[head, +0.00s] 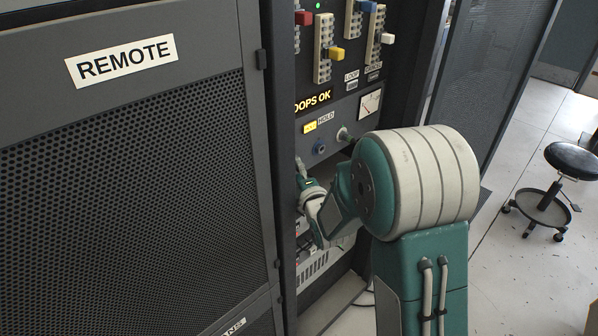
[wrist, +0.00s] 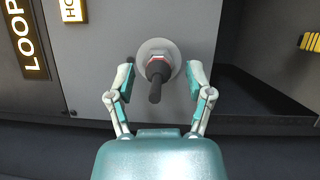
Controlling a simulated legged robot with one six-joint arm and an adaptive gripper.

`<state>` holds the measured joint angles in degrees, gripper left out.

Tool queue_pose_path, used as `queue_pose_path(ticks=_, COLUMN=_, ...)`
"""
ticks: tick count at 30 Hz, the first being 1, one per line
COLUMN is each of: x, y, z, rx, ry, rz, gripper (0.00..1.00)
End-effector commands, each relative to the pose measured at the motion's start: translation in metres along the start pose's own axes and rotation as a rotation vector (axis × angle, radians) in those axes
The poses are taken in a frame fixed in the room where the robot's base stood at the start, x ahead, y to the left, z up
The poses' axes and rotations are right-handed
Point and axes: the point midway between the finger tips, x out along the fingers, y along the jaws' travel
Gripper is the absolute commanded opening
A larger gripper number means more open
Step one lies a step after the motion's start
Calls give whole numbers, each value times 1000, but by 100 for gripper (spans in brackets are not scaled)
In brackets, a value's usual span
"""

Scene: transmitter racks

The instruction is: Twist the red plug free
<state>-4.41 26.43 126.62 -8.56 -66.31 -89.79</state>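The plug shows in the wrist view as a black stem (wrist: 155,84) pointing toward the camera, with a narrow red band (wrist: 158,59) at its base. It sits in a round grey socket collar (wrist: 157,48) on a grey panel. My gripper (wrist: 160,77) is open, with one finger on each side of the plug and a clear gap to both. Nothing is held. In the head view my gripper (head: 302,172) is at the rack front, low and partly hidden by the rack's dark upright. I cannot make out the red plug in that view.
A closed mesh door marked REMOTE (head: 122,60) stands on the left. A black stool (head: 571,160) stands on open floor at the right.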

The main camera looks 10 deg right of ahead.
Motion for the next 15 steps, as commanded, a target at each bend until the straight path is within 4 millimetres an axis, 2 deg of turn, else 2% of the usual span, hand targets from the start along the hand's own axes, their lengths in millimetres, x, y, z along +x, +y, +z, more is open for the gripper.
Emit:
queue_pose_path(ticks=8, x=-3, y=0, z=1, rx=1, ry=-1, rz=0, gripper=68)
queue_pose_path(ticks=11, x=-13, y=0, z=0, rx=1, ry=-1, rz=-1, gripper=68)
queue_pose_path(ticks=15, x=-37, y=-1, z=0, rx=0, ry=-2, rz=-3, gripper=68)
